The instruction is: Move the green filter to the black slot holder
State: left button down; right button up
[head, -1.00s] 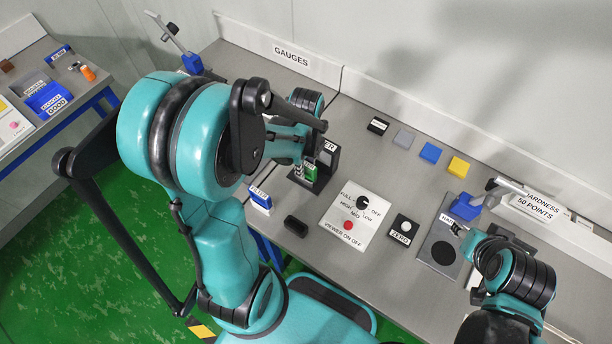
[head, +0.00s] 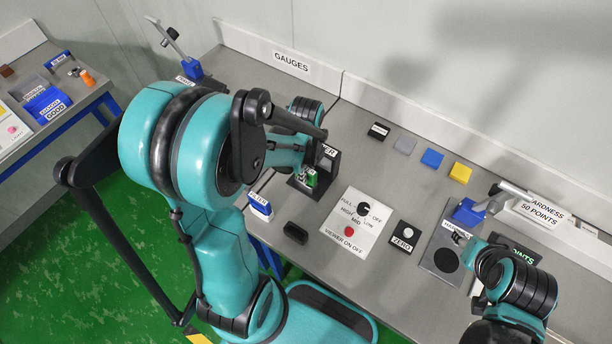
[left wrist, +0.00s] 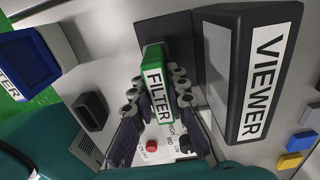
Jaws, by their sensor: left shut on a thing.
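The green filter (left wrist: 154,62), with a white FILTER label, stands at the base of the black VIEWER (left wrist: 244,65) in the left wrist view. It also shows as a small green patch (head: 311,179) in the head view. My left gripper (left wrist: 157,88) is shut on the green filter, one finger on each side. The black slot holder (left wrist: 91,110) is apart from it, to the left in the left wrist view; in the head view the holder (head: 295,233) lies on the bench, its slot empty. My right gripper (head: 461,238) is over the hardness plate; its fingers are too small to judge.
The control panel (head: 345,240) with knob and red button lies to the holder's right. Several coloured blocks, including a yellow one (head: 460,173), sit at the back.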

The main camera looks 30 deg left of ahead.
pick_arm(q)
jog(key=shift+r+p, duration=1.8)
jog(key=shift+r, duration=0.6)
pick_arm(e)
jog(key=shift+r, duration=1.9)
pick_arm(q)
jog(key=shift+r, duration=0.15)
pick_arm(e)
jog(key=shift+r, duration=0.1)
pick_arm(q)
jog(key=shift+r+p, duration=1.6)
jog(key=shift+r, duration=0.3)
pick_arm(e)
notch_tip(320, 180, up, 3)
pick_arm(q)
jog(key=shift+f, duration=0.1)
